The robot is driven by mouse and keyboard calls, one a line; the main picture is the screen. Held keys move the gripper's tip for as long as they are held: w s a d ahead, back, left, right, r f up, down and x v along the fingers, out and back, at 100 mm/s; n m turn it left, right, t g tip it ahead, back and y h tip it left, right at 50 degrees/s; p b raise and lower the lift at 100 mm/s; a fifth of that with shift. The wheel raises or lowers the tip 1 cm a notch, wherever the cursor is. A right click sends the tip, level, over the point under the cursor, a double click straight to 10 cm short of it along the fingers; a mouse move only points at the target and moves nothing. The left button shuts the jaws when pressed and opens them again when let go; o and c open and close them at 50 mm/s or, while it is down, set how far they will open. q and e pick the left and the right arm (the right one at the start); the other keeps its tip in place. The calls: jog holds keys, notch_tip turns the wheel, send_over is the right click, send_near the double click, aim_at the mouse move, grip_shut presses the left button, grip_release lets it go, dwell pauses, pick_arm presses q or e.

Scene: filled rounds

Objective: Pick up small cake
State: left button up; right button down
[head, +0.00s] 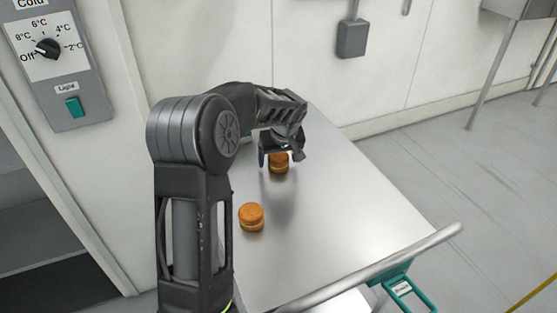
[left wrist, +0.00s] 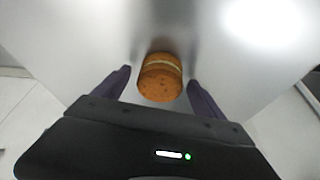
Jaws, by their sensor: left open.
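Two small round orange-brown cakes with a pale filling layer stand on a metal cart top (head: 340,200). The nearer cake (head: 251,217) stands by the left edge of the cart, clear of my gripper. The farther cake (head: 279,163) is at my left gripper (head: 280,158), partly hidden by it. In the left wrist view one cake (left wrist: 160,78) lies between the two open fingers of my left gripper (left wrist: 160,88), with a gap on each side. The fingers do not appear to touch it. My right gripper is not in view.
A rail handle (head: 375,268) with a green-framed tag (head: 408,295) runs along the cart's near edge. A wall panel with a dial (head: 47,47) is at the left, above a dark opening. The right part of the cart top is bare.

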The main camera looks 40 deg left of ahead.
pick_arm(q)
jog(key=shift+f, duration=0.15)
jog(key=shift+c, duration=0.2)
dwell(0.3)
jog(key=c, duration=0.9)
